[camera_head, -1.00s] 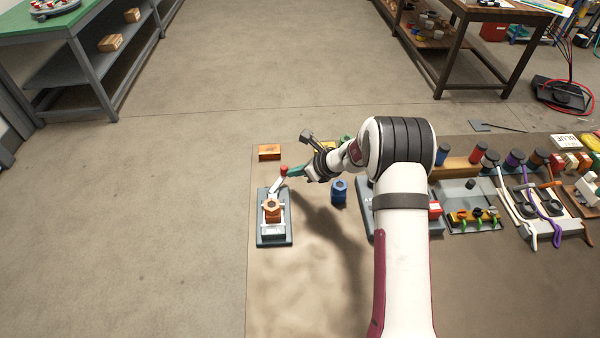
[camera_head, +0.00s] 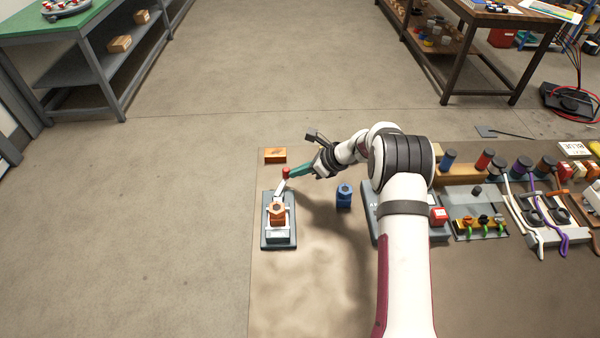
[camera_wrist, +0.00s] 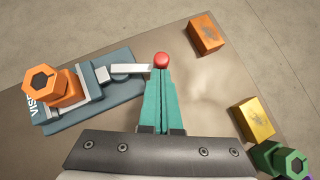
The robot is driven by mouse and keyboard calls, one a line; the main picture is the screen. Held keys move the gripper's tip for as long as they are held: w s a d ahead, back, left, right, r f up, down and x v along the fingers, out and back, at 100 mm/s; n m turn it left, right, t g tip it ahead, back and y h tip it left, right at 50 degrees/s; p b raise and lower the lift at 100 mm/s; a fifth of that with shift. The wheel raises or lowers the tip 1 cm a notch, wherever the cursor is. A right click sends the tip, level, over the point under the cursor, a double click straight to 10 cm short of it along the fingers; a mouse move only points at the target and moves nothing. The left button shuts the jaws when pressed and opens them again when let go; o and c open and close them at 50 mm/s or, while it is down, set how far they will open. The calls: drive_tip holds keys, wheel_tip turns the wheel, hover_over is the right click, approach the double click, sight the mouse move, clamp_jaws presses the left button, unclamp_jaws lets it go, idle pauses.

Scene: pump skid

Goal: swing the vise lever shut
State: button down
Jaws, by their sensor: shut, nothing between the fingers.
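The vise (camera_head: 279,234) stands at the left end of the work surface, on a dark blue-grey base; it also shows in the wrist view (camera_wrist: 95,112). An orange hexagonal part (camera_head: 277,213) sits in it. Its pale lever (camera_wrist: 130,69) sticks out from the vise and ends in a red knob (camera_wrist: 161,60), also seen in the head view (camera_head: 286,172). My gripper (camera_head: 293,174) has teal fingers, closed together and empty. In the wrist view the fingertips (camera_wrist: 161,72) are right at the red knob and lever end; whether they touch cannot be told.
An orange block (camera_head: 275,155) lies behind the vise. A yellow block (camera_wrist: 252,118) and a green hexagonal part (camera_wrist: 283,160) are right of my fingers in the wrist view. A blue part (camera_head: 344,195) stands right of the vise. The surface in front is clear.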

drive_tip(key=shift+w+a+n, duration=0.2)
drive_tip(key=shift+n, duration=0.1)
drive_tip(key=shift+w+a, duration=0.9)
drive_tip(key=shift+a, duration=0.15)
drive_tip(key=shift+w+a, duration=0.2)
drive_tip(key=shift+a, duration=0.6)
drive_tip(key=shift+w+a, duration=0.15)
drive_tip(key=shift+a, duration=0.6)
drive_tip(key=d, duration=0.2)
drive_tip(key=w+d, duration=0.1)
drive_tip(key=shift+d, duration=0.35)
drive_tip(key=w+d+r, duration=0.2)
drive_tip(key=d+r, duration=0.5)
